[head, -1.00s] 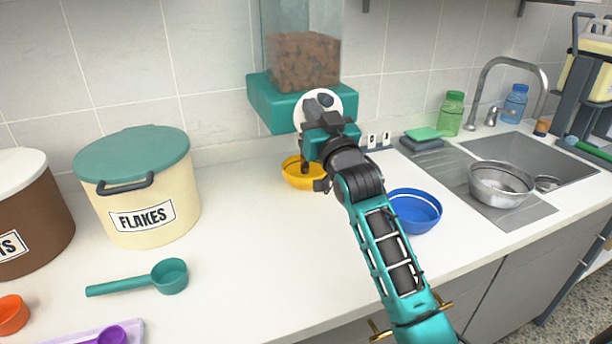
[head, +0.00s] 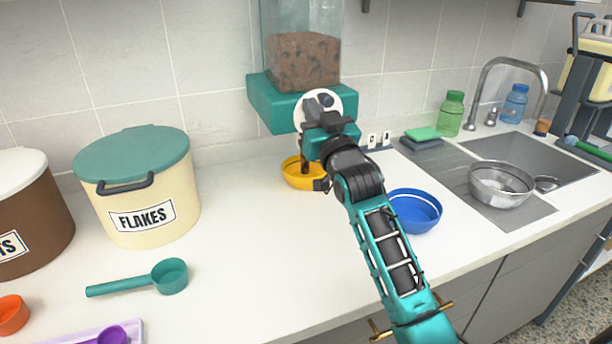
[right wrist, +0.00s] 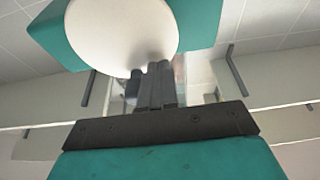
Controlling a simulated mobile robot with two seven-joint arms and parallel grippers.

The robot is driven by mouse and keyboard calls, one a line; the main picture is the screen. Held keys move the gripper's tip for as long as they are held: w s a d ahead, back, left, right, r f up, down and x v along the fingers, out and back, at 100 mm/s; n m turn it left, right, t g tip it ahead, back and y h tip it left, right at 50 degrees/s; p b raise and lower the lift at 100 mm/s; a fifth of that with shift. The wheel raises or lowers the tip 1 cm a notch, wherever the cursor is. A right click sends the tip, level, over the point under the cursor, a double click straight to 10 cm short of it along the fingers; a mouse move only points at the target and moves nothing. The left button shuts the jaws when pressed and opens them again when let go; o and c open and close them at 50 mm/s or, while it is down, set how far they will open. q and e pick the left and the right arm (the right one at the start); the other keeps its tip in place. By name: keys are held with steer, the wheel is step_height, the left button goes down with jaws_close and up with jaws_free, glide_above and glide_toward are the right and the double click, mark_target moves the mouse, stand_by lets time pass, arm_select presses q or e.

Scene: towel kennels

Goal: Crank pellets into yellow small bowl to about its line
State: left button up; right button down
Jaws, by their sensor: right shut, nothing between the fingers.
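The pellet dispenser has a teal body (head: 273,101) and a clear hopper of brown pellets (head: 303,62) on the wall. Its white crank disc (head: 337,101) faces me with a dark knob (head: 326,100) on it; the disc also fills the top of the right wrist view (right wrist: 122,32). My right gripper (head: 318,122) is at the disc, its fingers (right wrist: 154,85) together with nothing between them. The yellow small bowl (head: 296,178) stands on the counter below the dispenser, partly hidden by my gripper. I cannot see its line or how full it is. My left gripper is out of view.
A blue bowl (head: 416,212) stands right of my right arm. A FLAKES bin (head: 170,190) and a teal scoop (head: 168,277) are at left. A steel bowl (head: 490,190) sits by the sink (head: 540,158). The counter between scoop and arm is clear.

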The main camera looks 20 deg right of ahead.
mark_target(330, 104)
steer(key=shift+r, duration=0.15)
steer(key=shift+d+r+p, duration=0.3)
steer(key=shift+d+p, duration=0.15)
steer(key=shift+p, duration=0.05)
steer(key=shift+d, duration=0.1)
steer(key=shift+d+r+p, duration=0.2)
steer(key=shift+d+p, duration=0.15)
steer(key=shift+d, duration=0.1)
steer(key=shift+d, duration=0.15)
steer(key=shift+d+r, duration=0.1)
steer(key=shift+d, duration=0.4)
